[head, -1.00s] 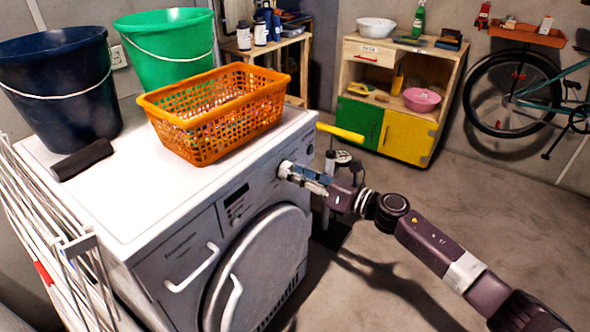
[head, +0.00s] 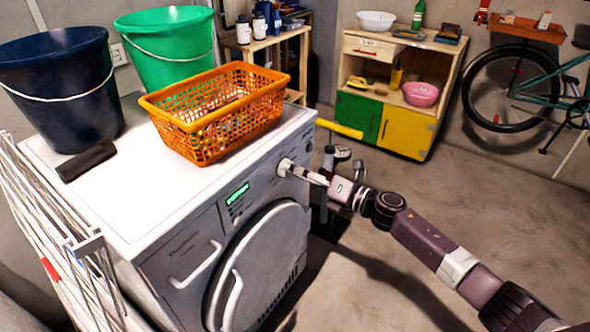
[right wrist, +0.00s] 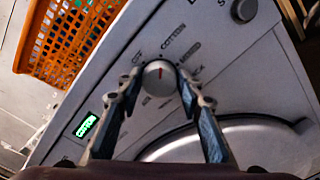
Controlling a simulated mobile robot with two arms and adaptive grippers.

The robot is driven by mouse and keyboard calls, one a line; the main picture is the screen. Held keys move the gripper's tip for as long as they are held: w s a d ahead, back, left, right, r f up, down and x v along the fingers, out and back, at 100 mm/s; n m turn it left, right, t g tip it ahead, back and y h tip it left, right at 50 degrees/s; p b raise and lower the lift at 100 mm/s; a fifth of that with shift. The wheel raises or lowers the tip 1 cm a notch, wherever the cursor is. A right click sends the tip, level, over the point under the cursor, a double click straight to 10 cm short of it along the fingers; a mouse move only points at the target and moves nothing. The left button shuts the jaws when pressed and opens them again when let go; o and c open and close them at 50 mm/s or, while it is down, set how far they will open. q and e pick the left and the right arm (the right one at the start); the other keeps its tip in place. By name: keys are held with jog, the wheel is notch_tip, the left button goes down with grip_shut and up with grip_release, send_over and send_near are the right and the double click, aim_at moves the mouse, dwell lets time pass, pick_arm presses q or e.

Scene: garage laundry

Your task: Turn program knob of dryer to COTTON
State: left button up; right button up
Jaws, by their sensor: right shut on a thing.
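The dryer (head: 185,250) is the white front-loading machine at left centre in the head view. Its round program knob (right wrist: 160,73) is between the two fingers of my right gripper (right wrist: 160,79) in the right wrist view. The gripper is shut on the knob; it also shows at the panel in the head view (head: 292,168). The dryer's display (right wrist: 87,126) is lit green and appears to read COTTON. My left gripper is not in view.
An orange basket (head: 220,120), a dark blue bucket (head: 55,95) and a green bucket (head: 170,55) stand on the dryer. A white drying rack (head: 50,230) leans at its left. Open floor (head: 440,200) lies to the right.

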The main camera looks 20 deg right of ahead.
jog(key=o, duration=1.1)
jog(key=v, duration=1.2)
